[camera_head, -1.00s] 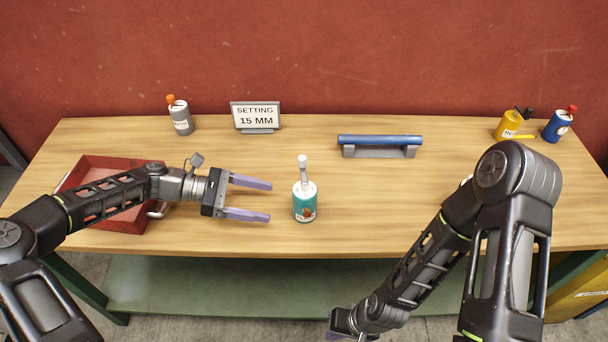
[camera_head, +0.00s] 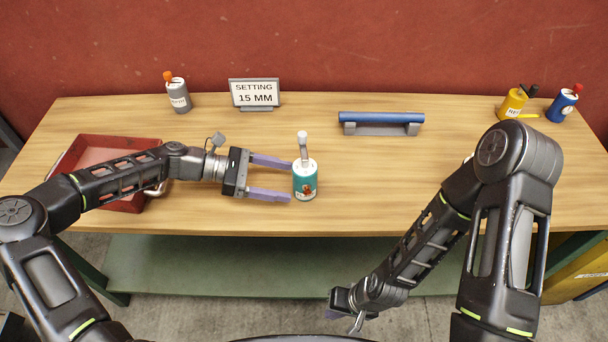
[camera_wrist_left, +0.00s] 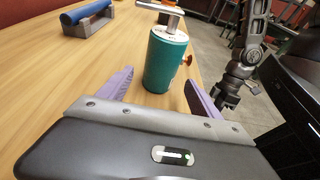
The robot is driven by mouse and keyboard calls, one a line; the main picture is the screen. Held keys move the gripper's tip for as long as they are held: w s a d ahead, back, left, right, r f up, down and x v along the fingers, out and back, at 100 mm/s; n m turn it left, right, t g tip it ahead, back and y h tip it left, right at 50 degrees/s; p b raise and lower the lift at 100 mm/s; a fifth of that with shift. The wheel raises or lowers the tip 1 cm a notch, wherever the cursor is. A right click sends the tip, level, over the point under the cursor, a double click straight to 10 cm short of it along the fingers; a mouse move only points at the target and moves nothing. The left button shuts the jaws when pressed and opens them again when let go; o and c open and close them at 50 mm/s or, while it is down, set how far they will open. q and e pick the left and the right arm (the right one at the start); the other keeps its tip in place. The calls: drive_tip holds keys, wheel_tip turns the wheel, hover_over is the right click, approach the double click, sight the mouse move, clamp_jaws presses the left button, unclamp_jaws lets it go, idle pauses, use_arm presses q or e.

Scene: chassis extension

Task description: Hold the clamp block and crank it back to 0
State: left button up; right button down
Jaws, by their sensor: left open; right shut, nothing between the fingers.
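A teal can-shaped body (camera_head: 305,183) with a pale top and an upright metallic handle (camera_head: 303,146) stands on the table; I cannot tell whether it is the clamp block. In the left wrist view the teal body (camera_wrist_left: 165,62) carries a metal bar on top and a small orange part at its side. My left gripper (camera_head: 289,179) is open, its purple fingers pointing right, with tips close to the teal body's left side. In the left wrist view the body stands upright ahead of the fingertips (camera_wrist_left: 161,80). My right gripper (camera_head: 337,309) is shut and empty, below the table's front edge, partly hidden.
A sign (camera_head: 254,93) reads "SETTING 15 MM". A blue bar on a grey stand (camera_head: 381,123) sits at back centre. A red tray (camera_head: 95,147) lies under my left arm.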

sight(300, 184)
use_arm(q)
drive_tip(key=shift+x, duration=2.5)
drive_tip(key=shift+c, duration=0.5)
drive_tip(key=c, duration=0.9)
